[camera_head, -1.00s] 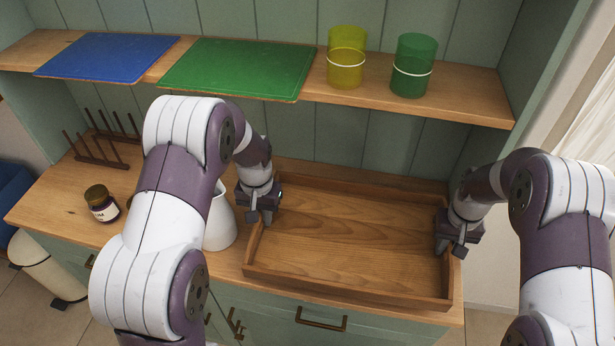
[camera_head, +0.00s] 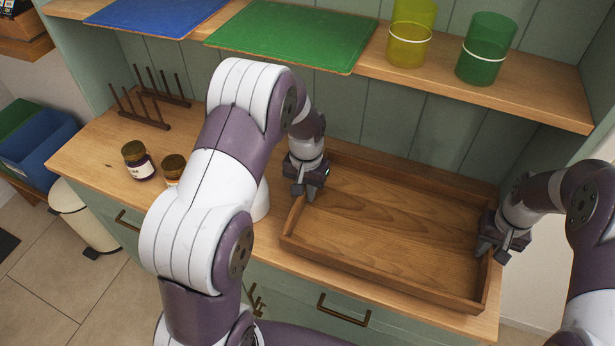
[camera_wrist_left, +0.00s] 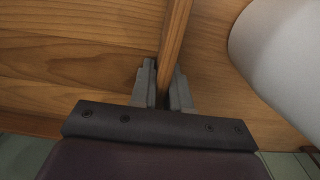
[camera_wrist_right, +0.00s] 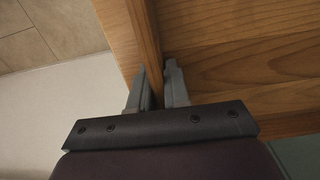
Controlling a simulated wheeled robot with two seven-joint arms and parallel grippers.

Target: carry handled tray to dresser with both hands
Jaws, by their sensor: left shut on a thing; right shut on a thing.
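The wooden tray (camera_head: 385,292) lies on the right part of the dresser's wooden top (camera_head: 88,150), below the shelf. My left gripper (camera_head: 304,193) is shut on the tray's left end wall; the left wrist view shows that wall (camera_wrist_left: 176,35) between its fingers (camera_wrist_left: 163,88). My right gripper (camera_head: 490,250) is shut on the right end wall, which also shows between the fingers (camera_wrist_right: 157,88) in the right wrist view. The tray is empty. I cannot tell whether its base touches the top. Any handle cut-outs are hidden by the grippers.
A white pitcher (camera_head: 262,200) stands just left of the tray, partly behind my left arm. Two dark jars (camera_head: 138,163) and a wooden rack (camera_head: 142,110) are further left. The shelf above holds a blue board (camera_head: 155,14), a green board (camera_head: 290,36), a yellow cup (camera_head: 408,45) and a green cup (camera_head: 486,55).

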